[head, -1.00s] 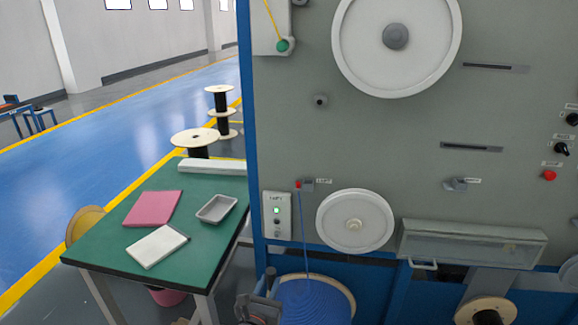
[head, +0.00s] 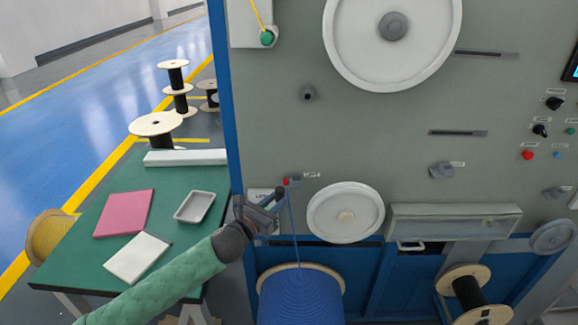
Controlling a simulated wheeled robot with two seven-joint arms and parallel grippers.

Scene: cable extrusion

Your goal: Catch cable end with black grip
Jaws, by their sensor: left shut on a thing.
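A blue cable (head: 293,225) runs up from a large spool of blue cable (head: 300,297) to a small red-tipped holder (head: 288,182) on the grey machine panel. My left gripper (head: 281,200) is at the panel, just below and left of the holder. Its dark fingers are shut on the cable near its upper end. My right gripper is not in view.
A green table (head: 185,237) at left holds a pink folder (head: 124,213), a white notebook (head: 137,257) and a grey tray (head: 194,207). A white wheel (head: 345,212) sits on the panel right of the cable. Wooden spools stand behind the table.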

